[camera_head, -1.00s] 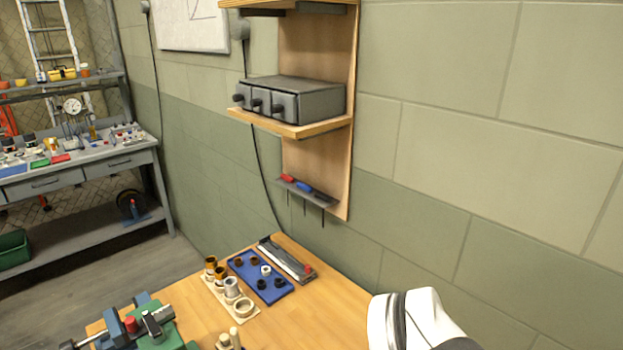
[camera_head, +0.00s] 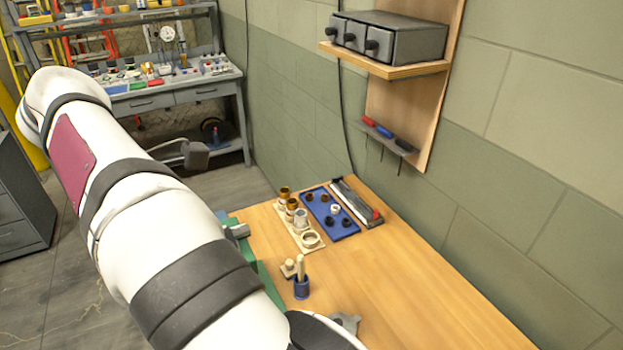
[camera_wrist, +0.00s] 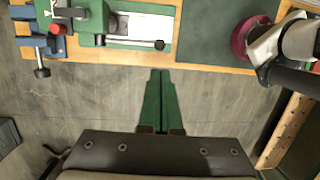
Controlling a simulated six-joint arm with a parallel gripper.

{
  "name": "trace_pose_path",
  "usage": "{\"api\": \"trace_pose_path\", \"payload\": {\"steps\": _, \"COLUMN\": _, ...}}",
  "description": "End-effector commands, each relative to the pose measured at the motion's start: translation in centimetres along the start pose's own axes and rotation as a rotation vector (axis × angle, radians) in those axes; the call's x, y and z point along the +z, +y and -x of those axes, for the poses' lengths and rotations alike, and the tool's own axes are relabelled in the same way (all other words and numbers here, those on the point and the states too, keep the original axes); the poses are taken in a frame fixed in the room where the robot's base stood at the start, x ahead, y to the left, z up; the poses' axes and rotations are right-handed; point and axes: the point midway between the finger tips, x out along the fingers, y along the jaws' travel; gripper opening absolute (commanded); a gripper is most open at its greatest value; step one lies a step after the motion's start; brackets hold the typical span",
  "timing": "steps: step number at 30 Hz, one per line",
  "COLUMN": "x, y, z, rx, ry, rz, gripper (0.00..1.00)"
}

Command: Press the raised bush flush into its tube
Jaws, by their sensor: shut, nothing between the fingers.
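A pale rack (camera_head: 312,246) on the wooden bench holds a row of copper-coloured and grey tubes (camera_head: 301,217). Beside it, a blue tray (camera_head: 347,232) carries several small dark bushes (camera_head: 331,221) and one white one. Which bush stands raised in its tube is too small to tell. In the wrist view my gripper (camera_wrist: 161,73) points toward the bench edge, its two green fingers together and empty. It is over the floor, apart from the bench. In the head view my gripper is not visible; my arm crosses the left side and hides part of the bench.
A green vise (camera_wrist: 92,22) with a dark handle stands by the bench edge in the wrist view. A blue holder (camera_head: 301,289) with a pale peg stands near the rack. A long grey tool tray (camera_head: 355,203) lies behind. The bench's right part is clear.

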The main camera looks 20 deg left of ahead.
Motion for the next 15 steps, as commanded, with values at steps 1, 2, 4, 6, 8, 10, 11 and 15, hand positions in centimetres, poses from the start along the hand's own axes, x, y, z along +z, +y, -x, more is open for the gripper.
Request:
{"api": "trace_pose_path", "payload": {"steps": 1, "x": -0.1, "y": 0.0, "z": -0.4, "rx": -0.002, "ry": -0.001, "rz": 0.005, "gripper": 0.0}}
{"api": "trace_pose_path", "payload": {"steps": 2, "x": 0.0, "y": -0.1, "z": -0.9, "rx": -0.003, "ry": -0.002, "rz": 0.005, "gripper": 0.0}}
{"api": "trace_pose_path", "payload": {"steps": 4, "x": 0.1, "y": -0.1, "z": -2.1, "rx": -0.004, "ry": 0.0, "rz": 0.002, "gripper": 0.0}}
{"api": "trace_pose_path", "payload": {"steps": 6, "x": 0.1, "y": -0.1, "z": -3.7, "rx": -0.004, "ry": -0.001, "rz": 0.002, "gripper": 0.0}}
{"api": "trace_pose_path", "payload": {"steps": 8, "x": 0.1, "y": -0.1, "z": -5.0, "rx": -0.003, "ry": 0.001, "rz": 0.0, "gripper": 0.0}}
{"api": "trace_pose_path", "payload": {"steps": 10, "x": 0.1, "y": -0.1, "z": -6.6, "rx": -0.004, "ry": 0.001, "rz": 0.0, "gripper": 0.0}}
{"api": "trace_pose_path", "payload": {"steps": 11, "x": 0.1, "y": -0.1, "z": -7.3, "rx": -0.004, "ry": 0.001, "rz": 0.0, "gripper": 0.0}}
{"api": "trace_pose_path", "payload": {"steps": 15, "x": 0.1, "y": -0.1, "z": -10.2, "rx": -0.003, "ry": 0.002, "rz": -0.002, "gripper": 0.0}}
